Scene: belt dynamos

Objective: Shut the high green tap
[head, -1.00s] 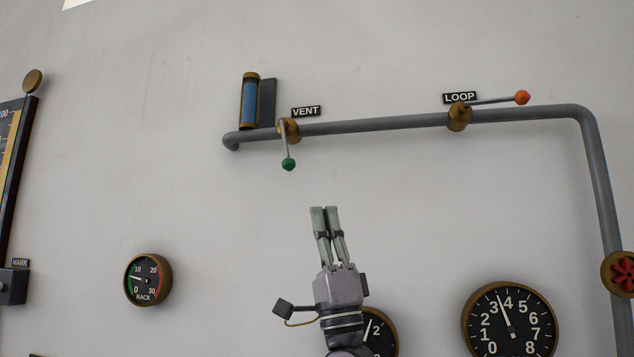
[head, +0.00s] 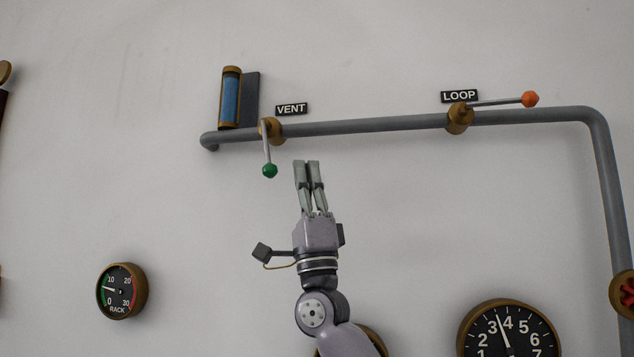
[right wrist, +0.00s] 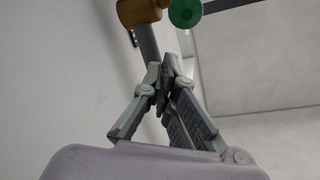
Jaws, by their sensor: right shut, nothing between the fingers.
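The green tap has a brass body (head: 270,129) on the grey pipe under the VENT label (head: 291,109). Its thin lever hangs down, roughly across the pipe, and ends in a green knob (head: 269,171). My right gripper (head: 306,163) points up just right of the knob in the head view, apart from it in the picture, shut and empty. In the right wrist view the fingertips (right wrist: 165,75) are together below the green knob (right wrist: 185,12) and the brass body (right wrist: 140,10). My left gripper is not in view.
A LOOP tap with an orange knob (head: 530,99) sits to the right on the same pipe (head: 370,125). A blue sight glass (head: 230,98) stands left of the green tap. Gauges (head: 122,291) hang lower. The wall between is bare.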

